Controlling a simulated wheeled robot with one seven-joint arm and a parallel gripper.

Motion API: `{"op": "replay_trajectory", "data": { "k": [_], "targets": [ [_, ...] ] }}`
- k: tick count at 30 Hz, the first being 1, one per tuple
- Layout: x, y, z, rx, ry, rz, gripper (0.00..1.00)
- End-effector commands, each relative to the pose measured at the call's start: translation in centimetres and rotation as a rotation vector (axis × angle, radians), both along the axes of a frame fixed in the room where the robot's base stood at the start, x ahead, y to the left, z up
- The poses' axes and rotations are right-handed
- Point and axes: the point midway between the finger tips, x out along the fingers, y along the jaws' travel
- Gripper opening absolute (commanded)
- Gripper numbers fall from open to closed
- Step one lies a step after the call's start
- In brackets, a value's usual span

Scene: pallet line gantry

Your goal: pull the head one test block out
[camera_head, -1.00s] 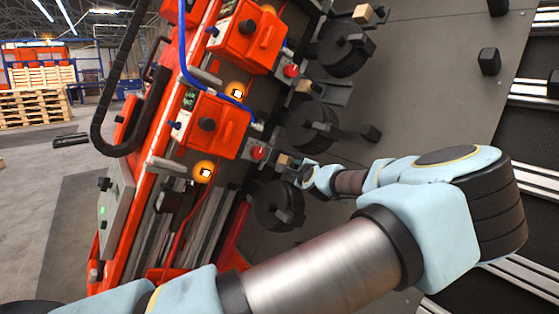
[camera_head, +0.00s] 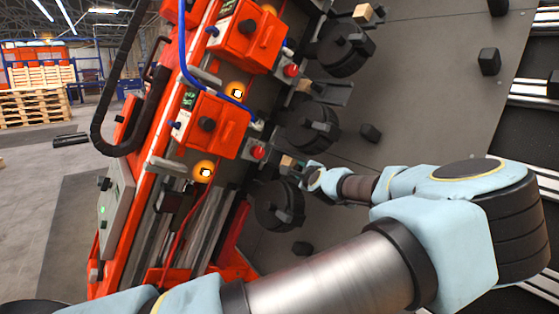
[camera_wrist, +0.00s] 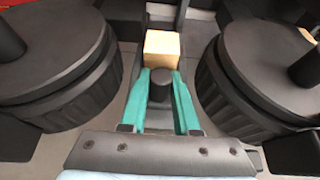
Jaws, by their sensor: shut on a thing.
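The test block (camera_head: 287,161) is a small pale wooden block beside the lowest head in the head view. It also shows in the wrist view (camera_wrist: 162,48), at the tips of two teal fingers. A dark round peg (camera_wrist: 160,82) shows between the fingers. The lowest black round roller (camera_head: 277,205) lies just below the block in the head view.
Dark round bodies flank the gripper closely at left (camera_wrist: 60,55) and right (camera_wrist: 270,60) in the wrist view. More wooden blocks (camera_head: 363,13) sit at the upper heads. Red head units (camera_head: 215,125) stand to the left. A dark panel with black knobs (camera_head: 370,133) lies to the right.

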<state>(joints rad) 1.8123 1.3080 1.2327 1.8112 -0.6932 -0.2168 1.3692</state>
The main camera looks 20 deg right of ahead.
Motion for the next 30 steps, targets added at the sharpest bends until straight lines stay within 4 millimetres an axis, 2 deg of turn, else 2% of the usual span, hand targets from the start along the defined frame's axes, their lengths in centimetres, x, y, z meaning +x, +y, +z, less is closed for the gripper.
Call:
{"op": "replay_trajectory", "data": {
  "k": [30],
  "targets": [
    [-4.7,-0.9,-0.2,0.003,0.003,0.000,0.00]
  ]
}}
